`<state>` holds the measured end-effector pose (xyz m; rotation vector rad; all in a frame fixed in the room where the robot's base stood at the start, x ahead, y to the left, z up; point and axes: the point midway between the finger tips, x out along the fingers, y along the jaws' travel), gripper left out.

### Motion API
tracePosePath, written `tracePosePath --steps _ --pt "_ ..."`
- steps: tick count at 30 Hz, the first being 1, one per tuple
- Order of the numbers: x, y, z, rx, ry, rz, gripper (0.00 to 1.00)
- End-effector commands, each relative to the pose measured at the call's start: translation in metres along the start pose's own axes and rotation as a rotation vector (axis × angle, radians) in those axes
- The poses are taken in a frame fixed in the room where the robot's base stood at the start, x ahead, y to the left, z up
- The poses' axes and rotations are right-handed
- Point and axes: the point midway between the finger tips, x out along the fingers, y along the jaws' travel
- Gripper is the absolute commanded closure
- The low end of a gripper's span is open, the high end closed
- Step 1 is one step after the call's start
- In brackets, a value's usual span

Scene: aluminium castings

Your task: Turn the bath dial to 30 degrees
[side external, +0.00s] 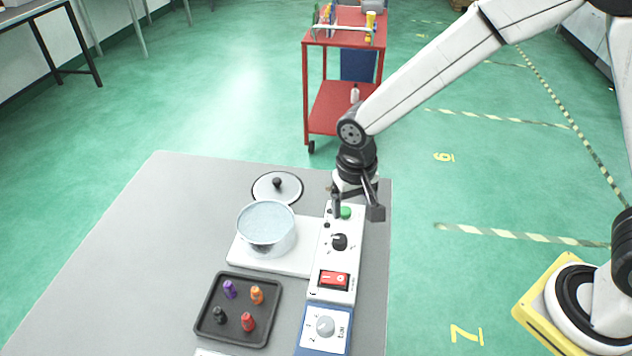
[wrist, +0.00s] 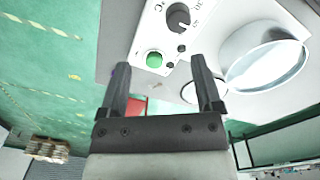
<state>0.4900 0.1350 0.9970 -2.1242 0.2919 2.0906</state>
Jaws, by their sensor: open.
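The bath dial, a black knob (side external: 340,241), sits on the white control panel beside the metal pot of liquid (side external: 267,228). In the wrist view the dial (wrist: 178,18) is at the top, with a °C mark and scale figures around it; its exact setting is too small to read. My gripper (side external: 356,209) is open and empty over the far end of the panel, close to the green button (side external: 345,212). In the wrist view the two fingers (wrist: 160,66) stand apart below the green button (wrist: 154,59), and the dial lies beyond their tips.
A red rocker switch (side external: 334,280) and a blue box with a grey knob (side external: 326,326) lie nearer the front. A black tray (side external: 207,322) holds several coloured pegs. A lid (side external: 277,187) lies behind the pot. The table's left side is clear.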

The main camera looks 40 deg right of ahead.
Motion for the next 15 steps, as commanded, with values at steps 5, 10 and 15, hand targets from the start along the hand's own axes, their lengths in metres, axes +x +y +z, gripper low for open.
tracePosePath --steps 5,10,15 --pt "0.009 -0.024 0.000 0.033 -0.020 0.025 0.17" --pt "0.010 -0.028 0.000 0.042 -0.022 0.029 0.17" --pt "0.012 -0.028 0.000 0.042 -0.023 0.029 0.17"
